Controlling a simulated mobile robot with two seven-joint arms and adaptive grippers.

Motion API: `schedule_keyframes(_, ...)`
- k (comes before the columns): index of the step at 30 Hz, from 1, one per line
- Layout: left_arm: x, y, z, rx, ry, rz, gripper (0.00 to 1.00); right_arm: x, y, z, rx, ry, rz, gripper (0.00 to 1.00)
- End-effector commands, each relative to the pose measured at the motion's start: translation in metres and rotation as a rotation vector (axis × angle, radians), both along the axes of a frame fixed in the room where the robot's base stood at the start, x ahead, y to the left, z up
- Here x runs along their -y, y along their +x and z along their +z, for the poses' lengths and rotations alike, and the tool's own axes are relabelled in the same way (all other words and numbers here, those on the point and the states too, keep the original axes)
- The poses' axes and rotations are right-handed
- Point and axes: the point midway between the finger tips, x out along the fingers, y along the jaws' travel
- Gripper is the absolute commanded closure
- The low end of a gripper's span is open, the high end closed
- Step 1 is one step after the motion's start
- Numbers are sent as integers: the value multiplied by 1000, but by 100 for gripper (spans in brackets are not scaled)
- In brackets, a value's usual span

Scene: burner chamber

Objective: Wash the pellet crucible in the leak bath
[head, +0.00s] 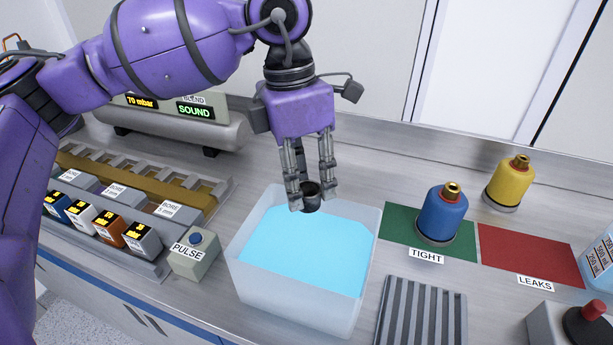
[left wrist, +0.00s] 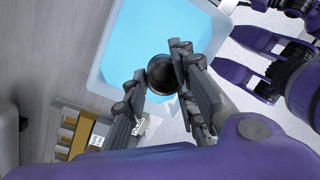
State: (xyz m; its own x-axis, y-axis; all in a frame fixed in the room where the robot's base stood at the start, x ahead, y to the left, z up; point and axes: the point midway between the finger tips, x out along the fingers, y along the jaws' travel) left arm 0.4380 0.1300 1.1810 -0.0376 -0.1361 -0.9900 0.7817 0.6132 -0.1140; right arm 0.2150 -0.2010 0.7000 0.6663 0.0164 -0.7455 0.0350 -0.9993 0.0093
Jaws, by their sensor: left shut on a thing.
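The leak bath (head: 255,275) is a white, translucent open box with light blue liquid in it, in the middle of the bench. My left gripper (head: 311,193) points down over the back part of the bath and is shut on the pellet crucible (head: 311,203), a small dark cup. The crucible's bottom is close to the liquid; I cannot tell whether it touches it. In the left wrist view the crucible (left wrist: 162,74) sits between the two fingers, its round dark mouth facing the camera, with the bath (left wrist: 110,30) behind it. My right gripper (left wrist: 290,60) shows partly at the right of the left wrist view.
A grey box labelled PULSE (head: 193,256) stands left of the bath. A blue cylinder (head: 442,215) stands on the green TIGHT mat (head: 398,222). A yellow cylinder (head: 509,184) stands behind the red LEAKS mat (head: 525,252). A ridged grey rack (head: 422,315) lies right of the bath.

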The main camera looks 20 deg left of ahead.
Motion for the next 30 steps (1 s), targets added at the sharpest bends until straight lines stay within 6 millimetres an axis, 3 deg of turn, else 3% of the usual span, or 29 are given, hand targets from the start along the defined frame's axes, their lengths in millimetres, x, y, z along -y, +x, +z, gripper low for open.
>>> schedule_keyframes(2, 1, -1, 1, 3, 6, -4, 100, 0, 3, 3, 6, 0, 0, 60)
schedule_keyframes(16, 0, 0, -42, -2, 7, -4, 100, -4, 7, -7, 6, 7, -5, 60)
schedule_keyframes(30, 0, 0, -84, -1, 6, -2, 100, 4, -3, -21, -6, -7, -18, 60)
